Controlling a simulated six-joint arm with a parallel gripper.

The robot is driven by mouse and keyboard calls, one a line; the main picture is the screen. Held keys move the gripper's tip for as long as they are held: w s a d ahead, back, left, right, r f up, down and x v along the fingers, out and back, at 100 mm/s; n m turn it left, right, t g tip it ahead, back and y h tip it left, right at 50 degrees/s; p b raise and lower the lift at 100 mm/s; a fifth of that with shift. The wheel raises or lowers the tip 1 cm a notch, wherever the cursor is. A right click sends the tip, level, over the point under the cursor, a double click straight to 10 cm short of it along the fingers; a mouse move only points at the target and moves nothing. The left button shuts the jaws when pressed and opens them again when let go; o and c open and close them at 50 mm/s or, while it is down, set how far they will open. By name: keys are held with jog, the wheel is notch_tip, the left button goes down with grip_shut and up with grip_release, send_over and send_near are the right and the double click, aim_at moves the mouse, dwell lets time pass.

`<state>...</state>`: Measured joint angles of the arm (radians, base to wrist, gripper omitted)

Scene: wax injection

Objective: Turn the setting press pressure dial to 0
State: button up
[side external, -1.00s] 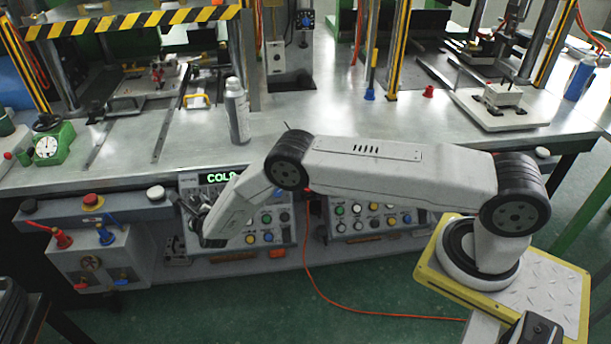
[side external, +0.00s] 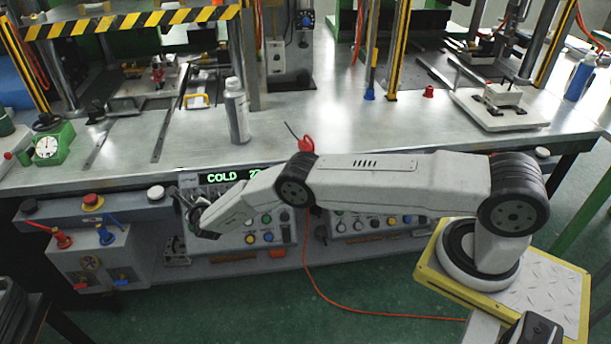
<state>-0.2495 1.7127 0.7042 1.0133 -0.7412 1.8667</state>
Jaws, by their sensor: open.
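My gripper (side external: 186,197) is at the left end of the left control panel (side external: 283,237), just below and left of its green display (side external: 222,177), which reads "COLD" and part of a number. The gripper is open, with its fingers towards the panel's upper left edge. I cannot tell whether it touches anything there. No dial marked for press pressure can be read. A small round dial (side external: 90,263) sits on the grey valve box at the left, apart from the gripper.
The valve box (side external: 70,278) has red and blue levers. A grey bottle (side external: 237,112) stands on the metal bench (side external: 290,140). A green gauge (side external: 47,146) is at the bench's left. An orange cable (side external: 330,297) crosses the floor. A second button panel (side external: 372,222) is to the right.

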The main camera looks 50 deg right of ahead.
grip_shut()
dwell(0.3)
jog(key=shift+n+y, duration=0.3)
jog(key=shift+n, duration=0.3)
jog(key=n+g+y, duration=0.1)
jog(key=n+y, duration=0.1)
jog(key=n, duration=0.2)
jog(key=shift+d+n, duration=0.1)
jog(key=shift+n, duration=0.3)
jog(key=shift+n+g+y, duration=0.7)
jog(key=shift+n+g, duration=0.1)
jog(key=shift+n, duration=1)
jog(key=shift+n+g, duration=0.3)
jog(key=shift+n, duration=0.6)
